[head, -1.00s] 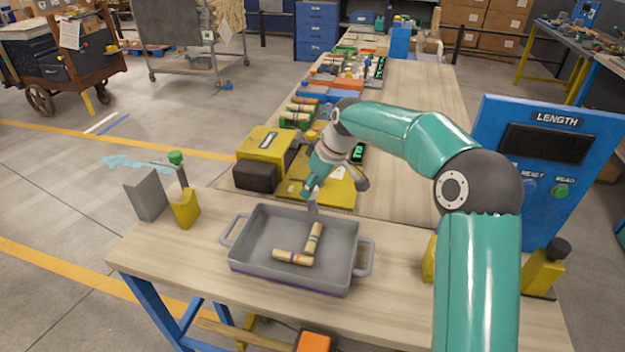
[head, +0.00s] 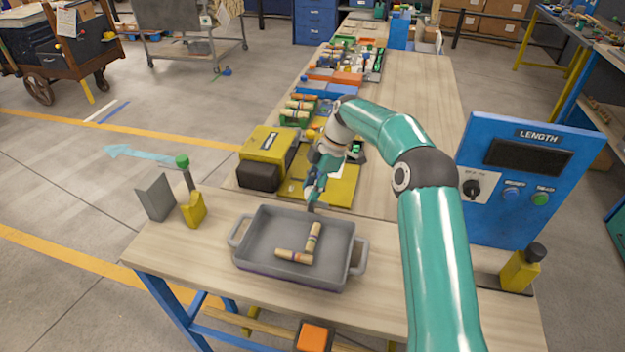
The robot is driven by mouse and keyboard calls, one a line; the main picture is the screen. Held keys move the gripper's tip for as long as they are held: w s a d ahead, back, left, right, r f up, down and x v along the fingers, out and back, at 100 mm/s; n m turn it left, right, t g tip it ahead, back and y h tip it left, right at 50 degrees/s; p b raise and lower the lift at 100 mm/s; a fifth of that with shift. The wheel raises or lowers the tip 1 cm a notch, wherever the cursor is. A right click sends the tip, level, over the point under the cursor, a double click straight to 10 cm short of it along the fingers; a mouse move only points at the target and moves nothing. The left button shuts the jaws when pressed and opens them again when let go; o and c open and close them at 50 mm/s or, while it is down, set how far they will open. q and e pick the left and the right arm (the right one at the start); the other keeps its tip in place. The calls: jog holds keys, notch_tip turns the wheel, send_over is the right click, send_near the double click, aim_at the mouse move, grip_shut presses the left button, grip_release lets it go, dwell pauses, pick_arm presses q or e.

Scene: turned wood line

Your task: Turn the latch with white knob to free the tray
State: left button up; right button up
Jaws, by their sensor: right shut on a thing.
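The grey tray (head: 250,262) lies on the near wooden table and holds two striped turned wood pieces (head: 312,240). My right gripper (head: 313,202) reaches down at the middle of the tray's far rim. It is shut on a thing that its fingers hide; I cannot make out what. I cannot make out a white knob. A yellow latch post with a green knob (head: 182,161) stands left of the tray, beside an upright grey plate (head: 157,198). A yellow post with a black knob (head: 535,252) stands at the far right. My left gripper is out of view.
A blue LENGTH panel (head: 500,215) stands at the right. A yellow and black device (head: 267,145) and a yellow plate (head: 335,190) lie behind the tray. A pale blue arrow (head: 140,153) shows near the green knob. The table left of the tray is mostly clear.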

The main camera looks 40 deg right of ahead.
jog(key=shift+w+d+r+n+g+p, duration=0.1)
jog(key=shift+n+g+p, duration=0.1)
jog(key=shift+n+p, duration=0.4)
jog(key=shift+d+n+g+p, duration=0.1)
jog(key=shift+n+g+p, duration=0.1)
jog(key=shift+n+p, duration=0.35)
jog(key=o, duration=1.1)
jog(key=shift+o, duration=0.2)
jog(key=shift+a, duration=0.1)
jog(key=v, duration=0.7)
